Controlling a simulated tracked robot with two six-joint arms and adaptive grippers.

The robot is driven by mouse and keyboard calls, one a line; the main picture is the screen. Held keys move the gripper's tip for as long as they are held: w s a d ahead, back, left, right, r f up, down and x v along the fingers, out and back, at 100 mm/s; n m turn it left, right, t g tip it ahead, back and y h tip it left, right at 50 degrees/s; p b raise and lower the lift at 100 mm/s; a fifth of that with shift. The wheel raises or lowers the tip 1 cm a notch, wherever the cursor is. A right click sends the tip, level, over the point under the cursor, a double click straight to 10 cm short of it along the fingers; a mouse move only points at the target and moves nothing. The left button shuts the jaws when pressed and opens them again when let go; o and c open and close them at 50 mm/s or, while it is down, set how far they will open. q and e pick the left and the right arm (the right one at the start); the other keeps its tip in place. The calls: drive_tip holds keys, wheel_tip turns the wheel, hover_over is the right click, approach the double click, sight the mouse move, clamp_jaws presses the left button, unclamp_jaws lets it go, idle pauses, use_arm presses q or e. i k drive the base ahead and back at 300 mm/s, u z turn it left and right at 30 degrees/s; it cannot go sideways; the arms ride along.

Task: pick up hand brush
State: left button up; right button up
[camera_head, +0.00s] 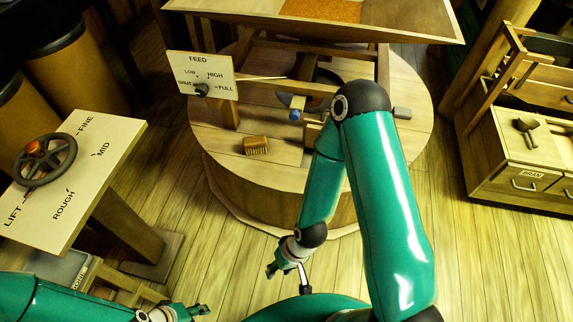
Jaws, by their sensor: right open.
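The hand brush (256,145) is a small tan wooden block with bristles along its lower front side. It lies on the front left part of the round wooden millstone casing (222,168). My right gripper (272,270) is low in front of the casing, below and slightly right of the brush in the picture, clear of it. It is open, with nothing seen in it. My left gripper (198,311) is at the bottom edge, well apart from the brush. Its fingers are too small to tell open or shut.
A FEED sign (200,72) with a knob stands behind the brush, and a hopper (385,22) above. A lift panel (72,180) with a handwheel (45,160) is at left. A BRAN cabinet (500,165) holds a dark scoop-like tool (527,128) at right.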

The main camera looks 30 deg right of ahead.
sight(256, 142)
drive_tip(key=z, duration=0.05)
drive_tip(key=k, duration=0.65)
drive_tip(key=z, duration=0.15)
drive_tip(key=i, duration=1.65)
drive_tip(key=z, duration=0.1)
